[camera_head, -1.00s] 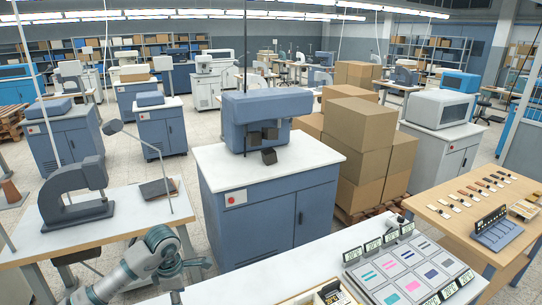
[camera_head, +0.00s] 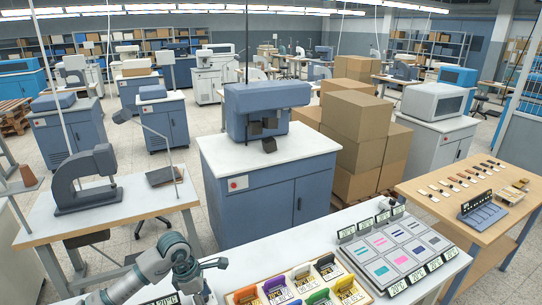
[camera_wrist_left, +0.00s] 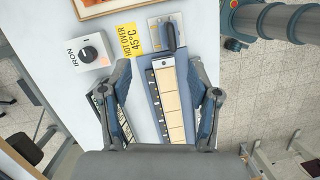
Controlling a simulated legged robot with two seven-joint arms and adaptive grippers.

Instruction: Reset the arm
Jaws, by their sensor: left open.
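My left arm comes in from the lower left in the head view. Its gripper (camera_head: 213,278) is over the near end of the white work table. In the left wrist view the gripper (camera_wrist_left: 160,82) is open, with one finger on each side of a blue-grey holder (camera_wrist_left: 154,108) bearing a row of cream tiles (camera_wrist_left: 170,100). Nothing is held between the fingers. I cannot tell the gap between fingertips and holder. A dark handle (camera_wrist_left: 169,38) lies at the holder's far end. My right gripper is not in view.
The white table carries colored bins (camera_head: 297,280) and a panel of color swatches (camera_head: 395,250) with small displays. An iron dial box (camera_wrist_left: 88,52) and a yellow hot-warning label (camera_wrist_left: 129,40) sit by the holder. A dark press (camera_head: 84,180) stands on the left table.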

